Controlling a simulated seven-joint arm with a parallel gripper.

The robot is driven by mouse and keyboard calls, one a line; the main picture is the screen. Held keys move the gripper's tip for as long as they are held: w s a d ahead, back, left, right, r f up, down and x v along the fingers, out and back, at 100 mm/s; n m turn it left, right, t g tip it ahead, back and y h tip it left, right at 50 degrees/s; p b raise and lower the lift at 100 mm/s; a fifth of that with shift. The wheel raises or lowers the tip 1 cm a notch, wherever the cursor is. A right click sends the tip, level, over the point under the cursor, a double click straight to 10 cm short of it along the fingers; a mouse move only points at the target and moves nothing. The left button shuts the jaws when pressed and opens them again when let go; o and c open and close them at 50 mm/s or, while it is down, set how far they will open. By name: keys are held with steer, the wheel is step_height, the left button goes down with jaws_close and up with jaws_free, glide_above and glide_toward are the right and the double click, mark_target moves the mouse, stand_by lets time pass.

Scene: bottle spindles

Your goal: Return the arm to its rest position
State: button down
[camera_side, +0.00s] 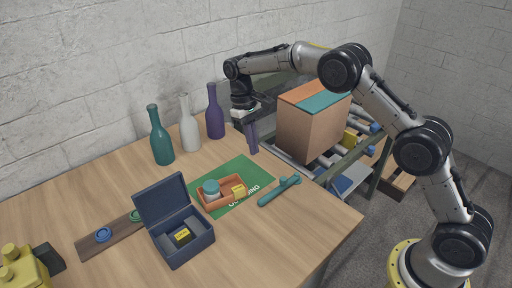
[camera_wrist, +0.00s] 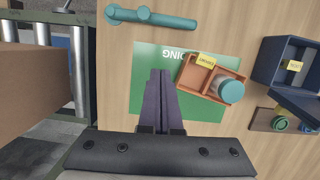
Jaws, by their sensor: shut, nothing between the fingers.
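My gripper (camera_side: 253,148) hangs pointing down over the back right part of the wooden table, beside the large cardboard box. Its two purple fingers are shut together with nothing between them. In the wrist view the gripper (camera_wrist: 160,75) shows the closed fingers in front of the green mat (camera_wrist: 150,55). My arm reaches in from the right, arching above the box. Whether the fingertips clear the table by much is hard to tell.
Teal (camera_side: 161,140), white (camera_side: 189,128) and purple (camera_side: 215,115) bottles stand left of my gripper. The cardboard box (camera_side: 306,130) stands close right on a roller conveyor. An orange tray (camera_side: 222,208), teal tool (camera_side: 279,191) and open blue box (camera_side: 180,240) lie nearer the front.

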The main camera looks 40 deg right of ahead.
steer(key=s+d+r+t, duration=0.15)
steer(key=s+r, duration=0.25)
steer(key=r, duration=0.6)
steer(key=s+r+t, duration=0.2)
steer(key=s+r, duration=0.2)
steer(key=r, duration=0.6)
steer(key=s+d+r+t, duration=0.1)
steer(key=s+r, duration=0.2)
steer(key=s, duration=0.3)
steer(key=s+d+r+t, duration=0.1)
steer(key=s+r+t, duration=0.1)
steer(key=s, duration=0.4)
steer(key=s+f+t, duration=0.2)
steer(key=s+f, duration=0.8)
steer(key=s, duration=0.5)
steer(key=shift+s+d+f+m, duration=0.2)
steer(key=shift+s+m, duration=0.1)
steer(key=shift+s, duration=0.1)
